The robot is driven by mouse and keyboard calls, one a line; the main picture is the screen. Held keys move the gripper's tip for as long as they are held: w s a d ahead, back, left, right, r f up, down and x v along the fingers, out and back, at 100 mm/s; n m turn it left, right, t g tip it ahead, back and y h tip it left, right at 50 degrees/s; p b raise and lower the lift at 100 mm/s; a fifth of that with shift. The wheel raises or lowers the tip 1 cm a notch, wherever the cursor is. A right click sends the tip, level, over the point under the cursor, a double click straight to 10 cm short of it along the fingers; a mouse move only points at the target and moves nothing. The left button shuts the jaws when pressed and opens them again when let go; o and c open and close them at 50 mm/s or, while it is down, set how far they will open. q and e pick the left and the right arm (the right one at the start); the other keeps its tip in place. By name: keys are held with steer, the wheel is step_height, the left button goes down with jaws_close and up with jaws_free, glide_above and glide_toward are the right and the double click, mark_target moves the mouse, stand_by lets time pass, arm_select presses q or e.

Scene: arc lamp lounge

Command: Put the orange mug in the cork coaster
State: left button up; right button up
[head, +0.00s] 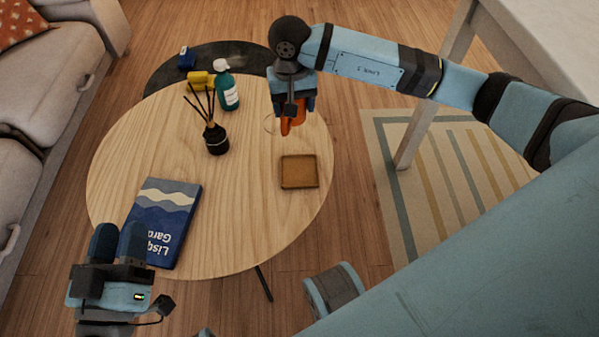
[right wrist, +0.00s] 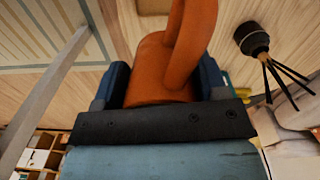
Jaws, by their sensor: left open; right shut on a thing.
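The cork coaster (head: 299,171) is a brown square with a raised rim, lying empty on the round wooden table. My right gripper (head: 293,106) is shut on the orange mug (head: 291,123), beyond the coaster in the head view. The gripper hides much of the mug there. In the right wrist view the orange mug (right wrist: 150,65) sits between the two fingers, its handle towards the camera, and a bit of the coaster (right wrist: 153,6) shows at the top edge. My left gripper (head: 118,242) is open and empty near the table's lower left edge.
On the table (head: 240,230) are a blue book (head: 163,215), a black reed diffuser (head: 215,138) and a teal bottle (head: 227,88). A yellow object (head: 200,80) is near the bottle. A dark low table (head: 160,78) stands behind. The wood around the coaster is clear.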

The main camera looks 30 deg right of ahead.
steer(key=shift+s+d+f+m, duration=0.4)
steer(key=shift+s+f+m, duration=0.25)
steer(key=shift+f, duration=0.1)
steer(key=b, duration=0.5)
glide_toward(301, 175)
step_height(301, 175, down, 5)
steer(key=shift+r+b, duration=0.2)
steer(key=shift+b, duration=0.8)
steer(key=shift+w+d, duration=0.1)
arm_select(q)
step_height(301, 175, down, 8)
steer(key=m+g, duration=0.1)
steer(key=g, duration=0.1)
steer(key=shift+w+r+m+g, duration=0.2)
steer(key=shift+w+m+g, duration=0.1)
steer(key=shift+w+m, duration=0.15)
arm_select(e)
steer(key=o, duration=1)
steer(key=shift+f, duration=0.15)
steer(key=shift+o, duration=0.4)
